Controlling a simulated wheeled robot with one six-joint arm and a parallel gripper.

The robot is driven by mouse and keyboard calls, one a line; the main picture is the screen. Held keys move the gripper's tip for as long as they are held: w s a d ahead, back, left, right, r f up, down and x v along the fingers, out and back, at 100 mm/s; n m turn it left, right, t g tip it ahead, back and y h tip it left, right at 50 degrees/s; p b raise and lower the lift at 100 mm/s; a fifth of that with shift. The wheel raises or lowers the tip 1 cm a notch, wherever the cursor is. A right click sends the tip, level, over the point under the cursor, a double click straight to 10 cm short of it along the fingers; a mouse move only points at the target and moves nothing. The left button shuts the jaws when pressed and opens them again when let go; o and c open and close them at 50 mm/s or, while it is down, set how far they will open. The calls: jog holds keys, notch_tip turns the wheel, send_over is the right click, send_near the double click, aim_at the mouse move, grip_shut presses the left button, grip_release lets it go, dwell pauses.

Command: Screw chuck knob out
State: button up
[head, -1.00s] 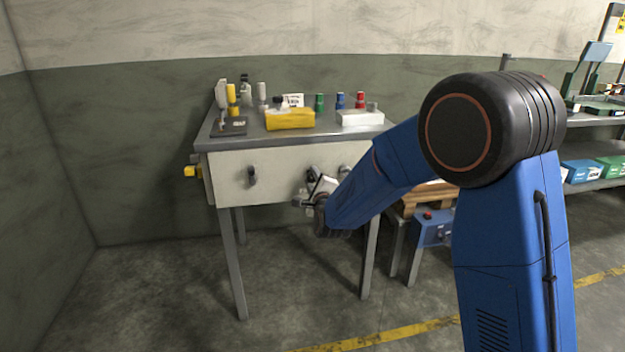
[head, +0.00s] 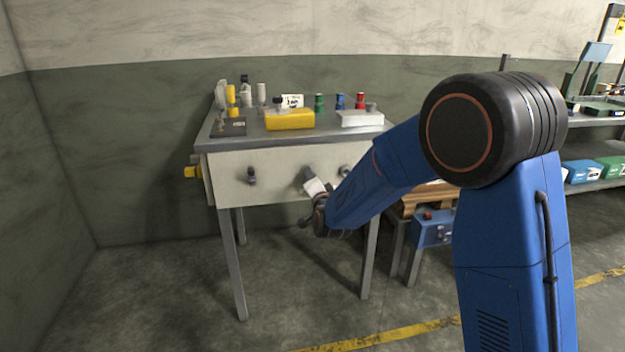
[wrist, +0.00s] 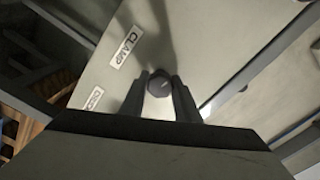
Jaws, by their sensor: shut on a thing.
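A pale front panel (head: 282,165) under the bench top carries a row of dark knobs. My gripper (head: 311,182) reaches the middle knob from the front. In the wrist view my two dark fingers (wrist: 160,92) stand on either side of a round dark knob (wrist: 158,84) and are shut on it. The knob's end face shows between the fingertips. A second label (wrist: 94,98) is too small to read surely. I cannot tell which label belongs to the held knob.
Another knob (head: 251,176) sits left on the panel and one (head: 344,171) right, close to my arm. The bench top holds a yellow block (head: 289,119), a white block (head: 360,119) and several small bottles. A blue box (head: 431,231) stands low at right. Floor in front is clear.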

jog(key=n, duration=0.5)
jog(key=shift+n, duration=0.3)
jog(key=n, duration=0.5)
jog(key=shift+a, duration=0.1)
jog(key=n, duration=1.1)
jog(key=shift+a, duration=0.1)
jog(key=n, duration=0.5)
jog(key=shift+n, duration=0.4)
jog(key=n, duration=1)
jog(key=shift+f+n, duration=0.1)
jog(key=shift+n, duration=0.3)
jog(key=n, duration=0.5)
jog(key=shift+n, duration=0.3)
